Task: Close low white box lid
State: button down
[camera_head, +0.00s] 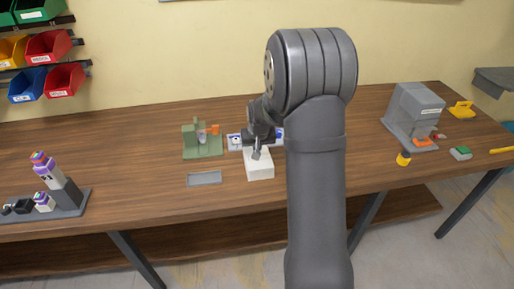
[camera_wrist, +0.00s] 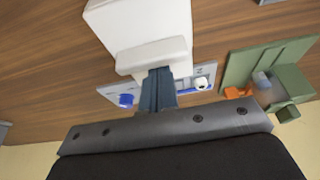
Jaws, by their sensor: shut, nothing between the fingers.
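The low white box (camera_head: 259,168) stands on the wooden table near the middle, in front of my arm's wrist. It also shows at the top of the wrist view (camera_wrist: 140,22), with a raised white ledge (camera_wrist: 150,56) along its near end there. My gripper (camera_head: 257,153) is shut and empty, pointing down at the box's far end. In the wrist view its closed dark fingers (camera_wrist: 159,76) end right at the ledge; whether they touch it I cannot tell. The lid's exact angle is unclear, and my wrist hides part of the box.
A light panel with blue and white parts (camera_wrist: 203,83) lies under my fingers. A green fixture with orange and grey parts (camera_head: 203,141) stands left of the box. A flat grey plate (camera_head: 204,178) lies nearer the front edge. A grey machine (camera_head: 414,112) stands far right.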

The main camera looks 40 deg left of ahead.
jog(key=shift+w+a+r, duration=0.1)
jog(key=shift+w+a, duration=1)
jog(key=shift+a, duration=0.05)
jog(key=shift+w+a+r, duration=0.1)
jog(key=shift+r, duration=0.6)
jog(key=v, duration=0.8)
jog(key=shift+d+r, duration=0.2)
jog(key=shift+r, duration=0.15)
jog(key=shift+f, duration=0.1)
jog(key=x, duration=0.9)
jog(key=shift+f, duration=0.2)
jog(key=shift+s+f, duration=0.2)
jog(key=shift+f, duration=0.05)
jog(key=shift+s+d, duration=1)
jog(key=shift+w+a, duration=0.1)
